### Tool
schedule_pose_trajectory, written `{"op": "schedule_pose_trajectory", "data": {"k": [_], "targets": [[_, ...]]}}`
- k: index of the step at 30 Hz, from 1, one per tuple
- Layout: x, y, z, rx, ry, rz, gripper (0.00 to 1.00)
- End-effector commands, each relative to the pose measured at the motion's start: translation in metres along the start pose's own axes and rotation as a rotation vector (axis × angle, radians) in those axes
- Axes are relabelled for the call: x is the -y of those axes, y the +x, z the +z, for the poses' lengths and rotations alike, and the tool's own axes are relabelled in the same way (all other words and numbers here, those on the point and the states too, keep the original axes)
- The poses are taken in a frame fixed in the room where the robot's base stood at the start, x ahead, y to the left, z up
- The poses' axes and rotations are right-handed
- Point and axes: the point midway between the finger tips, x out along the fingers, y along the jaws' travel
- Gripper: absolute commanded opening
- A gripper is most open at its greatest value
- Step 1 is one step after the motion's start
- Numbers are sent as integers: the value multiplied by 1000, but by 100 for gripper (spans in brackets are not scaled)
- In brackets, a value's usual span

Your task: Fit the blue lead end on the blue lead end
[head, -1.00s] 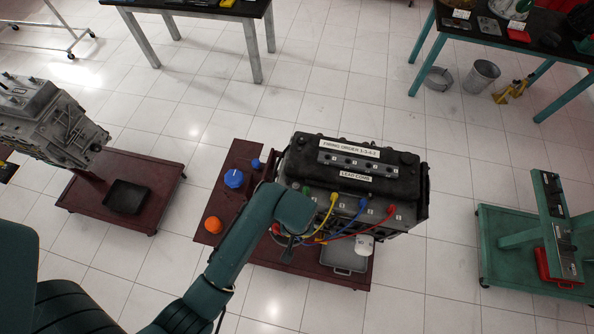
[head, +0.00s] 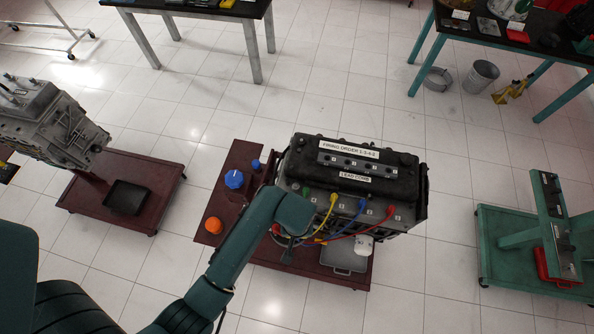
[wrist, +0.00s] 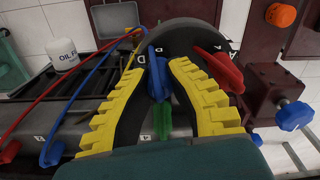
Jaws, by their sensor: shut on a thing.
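My gripper (wrist: 158,75) has yellow ridged fingers and is shut on a blue lead end (wrist: 156,52) at the dark round cap (wrist: 190,38). I cannot tell whether this end is seated on the cap or just touching it. A blue lead runs to another blue lead end (wrist: 52,152) on the engine, at the lower left of the wrist view. That end shows on the engine in the head view (head: 362,205). A red lead end (wrist: 220,68) stands on the cap right of my fingers.
The engine (head: 350,160) stands on a maroon stand (head: 312,280). Yellow (head: 333,198) and red (head: 390,210) lead ends are on it. A green piece (wrist: 162,120) shows between my fingers. A white oil filter (wrist: 62,52), a blue knob (wrist: 294,115) and an orange cap (wrist: 281,14) are nearby.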

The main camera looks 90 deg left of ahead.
Motion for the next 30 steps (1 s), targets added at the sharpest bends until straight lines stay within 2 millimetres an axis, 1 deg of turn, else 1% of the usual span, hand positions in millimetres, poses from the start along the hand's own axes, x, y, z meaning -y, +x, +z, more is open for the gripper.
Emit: {"op": "schedule_pose_trajectory", "data": {"k": [24,25,27,28,30], "targets": [[0,4,0,-1,0,1,0],[0,4,0,-1,0,1,22],[0,4,0,-1,0,0,35],[0,4,0,-1,0,1,40],[0,4,0,-1,0,0,40]]}}
